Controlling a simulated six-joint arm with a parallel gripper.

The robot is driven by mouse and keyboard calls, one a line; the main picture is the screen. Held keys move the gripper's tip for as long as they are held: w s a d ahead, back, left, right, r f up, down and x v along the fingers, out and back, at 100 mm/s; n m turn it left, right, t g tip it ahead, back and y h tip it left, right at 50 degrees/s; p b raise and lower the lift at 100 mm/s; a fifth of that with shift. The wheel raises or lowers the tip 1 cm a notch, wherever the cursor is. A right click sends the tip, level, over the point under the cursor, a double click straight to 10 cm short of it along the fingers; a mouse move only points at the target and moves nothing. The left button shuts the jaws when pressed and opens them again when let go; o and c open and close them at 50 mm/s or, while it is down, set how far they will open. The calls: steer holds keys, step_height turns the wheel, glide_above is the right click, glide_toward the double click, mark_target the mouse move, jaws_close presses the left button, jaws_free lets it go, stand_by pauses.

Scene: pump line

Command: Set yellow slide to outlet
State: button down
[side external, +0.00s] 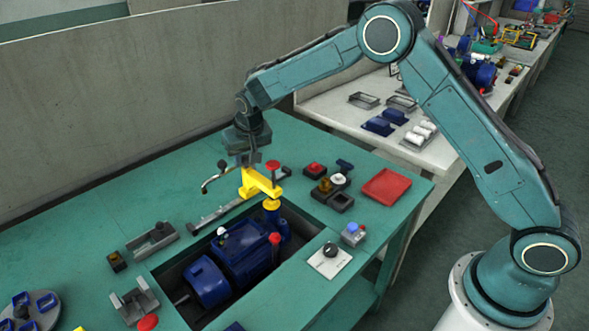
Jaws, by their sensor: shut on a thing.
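The yellow slide (260,184) is a chunky yellow piece near the far end of the sunken bay in the green bench. A red knob on a stem (272,167) rises at its right end, and a yellow round part (271,205) shows just below it. My gripper (246,162) points down at the slide's left end and is shut on it; the fingertips are small and partly hidden. The blue pump (235,255) lies in the bay in front of the slide. No outlet marking can be read from here.
A bent grey pipe (212,178) stands left of my gripper, close by. A grey rail (210,216) lies beside the bay. Switches (338,181) and a red tray (385,187) are to the right.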

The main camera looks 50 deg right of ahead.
steer(key=shift+a, duration=0.4)
steer(key=c, duration=1.1)
jaws_free()
steer(key=shift+c, duration=0.2)
steer(key=shift+r, duration=0.15)
steer(key=v, duration=1.3)
steer(key=shift+s+r, duration=0.2)
